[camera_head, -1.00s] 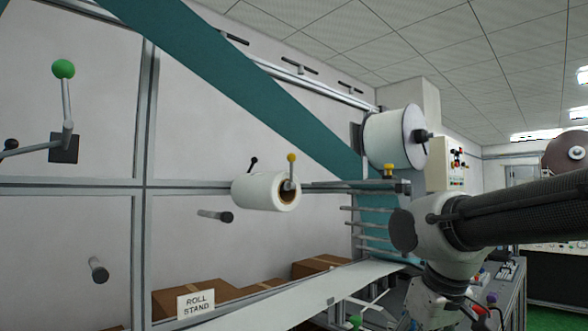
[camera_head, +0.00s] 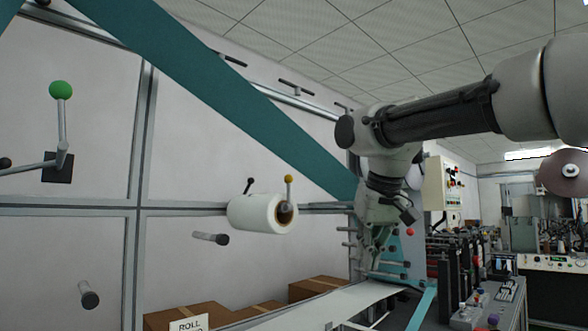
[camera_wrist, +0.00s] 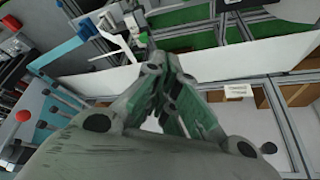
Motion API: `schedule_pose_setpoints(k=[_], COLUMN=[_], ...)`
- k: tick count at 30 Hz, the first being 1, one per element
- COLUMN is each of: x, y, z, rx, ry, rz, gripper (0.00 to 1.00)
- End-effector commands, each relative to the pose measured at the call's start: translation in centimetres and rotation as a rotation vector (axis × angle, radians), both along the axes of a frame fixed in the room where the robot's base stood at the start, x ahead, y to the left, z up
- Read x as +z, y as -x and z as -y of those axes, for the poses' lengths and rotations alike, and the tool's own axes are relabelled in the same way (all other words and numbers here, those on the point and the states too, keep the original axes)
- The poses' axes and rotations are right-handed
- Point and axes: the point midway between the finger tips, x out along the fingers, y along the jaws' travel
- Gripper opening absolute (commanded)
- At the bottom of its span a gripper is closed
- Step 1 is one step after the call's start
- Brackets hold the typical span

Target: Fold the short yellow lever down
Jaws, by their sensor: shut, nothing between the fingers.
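The short lever with a yellow ball (camera_head: 288,180) stands upright at the near end of the white roll (camera_head: 262,212) on the wall frame. A black-knobbed lever (camera_head: 250,184) sticks up behind the roll. My gripper (camera_head: 366,266) is to the right of the roll and lower, apart from the lever, above the white web. Its fingers are small and partly unclear there. In the wrist view my gripper (camera_wrist: 162,68) is shut and empty, its fingers meeting over the white web. I cannot make out the yellow lever in the wrist view.
A long lever with a green ball (camera_head: 60,90) is at the far left. A teal web (camera_head: 230,90) slopes down behind my arm. Cardboard boxes (camera_head: 185,317) and a roll-stand sign (camera_head: 188,325) are low. Machinery (camera_head: 470,265) stands at right.

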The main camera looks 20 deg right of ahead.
Motion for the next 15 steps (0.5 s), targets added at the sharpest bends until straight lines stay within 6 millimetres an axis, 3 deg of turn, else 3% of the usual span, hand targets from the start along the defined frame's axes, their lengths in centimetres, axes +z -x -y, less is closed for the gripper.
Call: schedule_pose_setpoints(k=[1,6,15], x=[2.2,9.3,19.7], y=[-1.3,-4.8,-9.1], z=[-0.5,-2.2,-5.5], rx=[-0.011,-0.076,-0.208], ry=[-0.004,-0.026,-0.090], rz=[0.011,0.044,0.105], gripper=[0.00,0.00,0.00])
